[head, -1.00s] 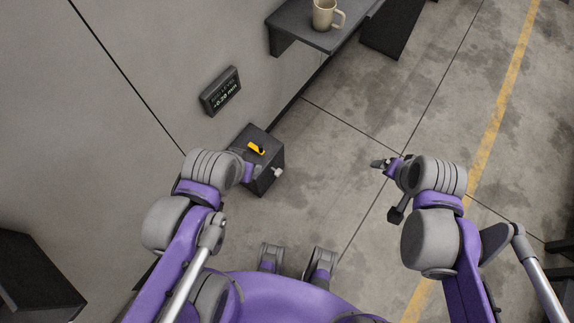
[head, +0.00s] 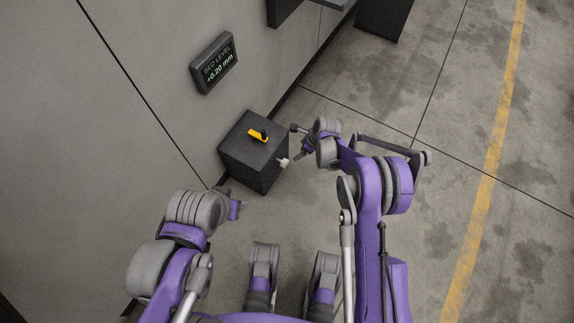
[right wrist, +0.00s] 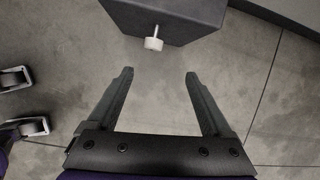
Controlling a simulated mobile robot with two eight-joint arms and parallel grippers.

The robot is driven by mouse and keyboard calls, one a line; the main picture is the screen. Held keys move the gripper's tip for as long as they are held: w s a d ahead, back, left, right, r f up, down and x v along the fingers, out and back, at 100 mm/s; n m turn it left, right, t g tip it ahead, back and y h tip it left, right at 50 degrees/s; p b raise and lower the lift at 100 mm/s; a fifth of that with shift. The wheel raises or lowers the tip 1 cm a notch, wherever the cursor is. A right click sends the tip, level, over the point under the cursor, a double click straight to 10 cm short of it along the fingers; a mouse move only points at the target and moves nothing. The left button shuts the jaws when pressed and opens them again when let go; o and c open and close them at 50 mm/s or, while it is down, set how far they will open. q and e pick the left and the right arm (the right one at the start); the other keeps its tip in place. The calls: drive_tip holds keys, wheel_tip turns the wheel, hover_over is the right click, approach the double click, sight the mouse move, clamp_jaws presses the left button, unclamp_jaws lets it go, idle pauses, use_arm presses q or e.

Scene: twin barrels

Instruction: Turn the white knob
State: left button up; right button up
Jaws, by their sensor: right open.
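The white knob (head: 283,163) sticks out on a short shaft from the side of a dark box (head: 240,158). In the right wrist view the white knob (right wrist: 153,44) lies ahead of the open fingers, roughly centred between them and apart from both. My right gripper (right wrist: 158,75) is open and empty; in the head view it is just right of the box (head: 298,142). My left gripper (head: 240,209) is low and left of the box's front, with its fingers too small and turned away to tell whether they are open.
A yellow and black piece (head: 258,135) lies on top of the box. A wall display (head: 214,62) reads "BED LEVEL +0.20 mm". The grey wall bounds the left side. Concrete floor (head: 440,180) is clear to the right. A dark block (head: 384,18) stands at the back.

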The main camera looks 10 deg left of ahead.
sight(285, 165)
drive_tip(key=shift+m, duration=0.8)
drive_tip(key=b+x, duration=0.1)
drive_tip(key=x, duration=0.5)
drive_tip(key=s+b+x, duration=0.1)
drive_tip(key=x, duration=0.4)
drive_tip(key=b+x, duration=0.2)
drive_tip(key=x, duration=0.4)
drive_tip(key=shift+s+a+f, duration=0.1)
drive_tip(key=shift+s+f, duration=0.15)
drive_tip(key=shift+f, duration=0.2)
clamp_jaws()
drive_tip(key=shift+s+a+n+t+h+p, duration=0.15)
drive_tip(key=shift+t+p, duration=0.2)
drive_tip(key=shift+t, duration=0.25)
drive_tip(key=shift+s+d+n+t+h+p, duration=0.15)
drive_tip(key=shift+t+p, duration=0.2)
drive_tip(key=shift+t, duration=0.25)
drive_tip(key=shift+a+n+t+h, duration=0.15)
drive_tip(key=shift+n+t+h, duration=0.3)
drive_tip(key=shift+t, duration=1.25)
drive_tip(key=shift+f, duration=0.1)
